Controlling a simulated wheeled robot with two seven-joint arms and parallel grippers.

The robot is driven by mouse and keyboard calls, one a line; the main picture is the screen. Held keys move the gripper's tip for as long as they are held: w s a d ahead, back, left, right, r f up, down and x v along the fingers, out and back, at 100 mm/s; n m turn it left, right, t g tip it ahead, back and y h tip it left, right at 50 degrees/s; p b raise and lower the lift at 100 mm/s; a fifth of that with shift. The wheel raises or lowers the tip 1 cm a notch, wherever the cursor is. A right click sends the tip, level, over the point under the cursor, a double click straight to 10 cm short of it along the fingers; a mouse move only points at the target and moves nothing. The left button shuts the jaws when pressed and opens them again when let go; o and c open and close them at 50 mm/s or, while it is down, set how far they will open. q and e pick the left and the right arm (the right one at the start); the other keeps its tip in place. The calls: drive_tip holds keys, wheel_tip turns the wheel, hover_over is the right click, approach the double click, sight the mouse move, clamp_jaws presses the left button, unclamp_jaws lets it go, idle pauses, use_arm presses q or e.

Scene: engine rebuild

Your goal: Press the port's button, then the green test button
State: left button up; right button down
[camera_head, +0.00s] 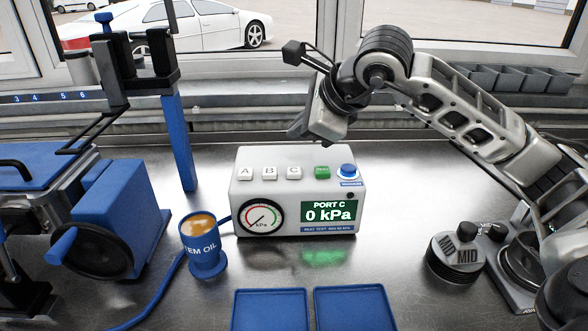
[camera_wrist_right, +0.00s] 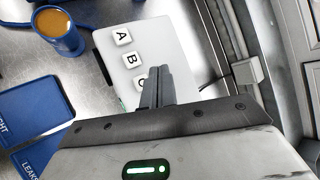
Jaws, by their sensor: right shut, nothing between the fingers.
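The white tester box (camera_head: 243,193) stands on the bench with white buttons A (camera_head: 245,173), B (camera_head: 270,172) and C (camera_head: 294,172). Beside them are a green button (camera_head: 322,172) and a round blue button (camera_head: 348,170). Its screen (camera_head: 329,211) reads PORT C, 0 kPa; a round gauge (camera_head: 263,217) is at its left. My right gripper (camera_head: 299,130) is above and behind the box, apart from the buttons in the head view. In the right wrist view its fingers (camera_wrist_right: 157,87) are shut and empty, partly covering button C (camera_wrist_right: 139,84) and hiding the green button. My left gripper is out of view.
A blue STEM OIL cup (camera_head: 206,262) stands left of the box. Two blue trays (camera_head: 270,293) (camera_head: 353,291) lie in front. Blue machinery with a black wheel (camera_head: 98,245) fills the left. Round MID-marked parts (camera_head: 455,262) sit at the right. Grey bins (camera_head: 510,78) stand behind.

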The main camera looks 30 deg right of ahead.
idle(0.5)
drive_tip(key=shift+d, duration=0.1)
use_arm(q)
drive_tip(key=p, duration=0.2)
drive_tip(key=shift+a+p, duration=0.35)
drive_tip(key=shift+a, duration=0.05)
use_arm(e)
drive_tip(key=s+d+r, duration=0.2)
drive_tip(key=d+r, duration=0.1)
drive_tip(key=d, duration=0.1)
drive_tip(key=shift+s+d+r, duration=0.15)
drive_tip(key=shift+s+r, duration=0.25)
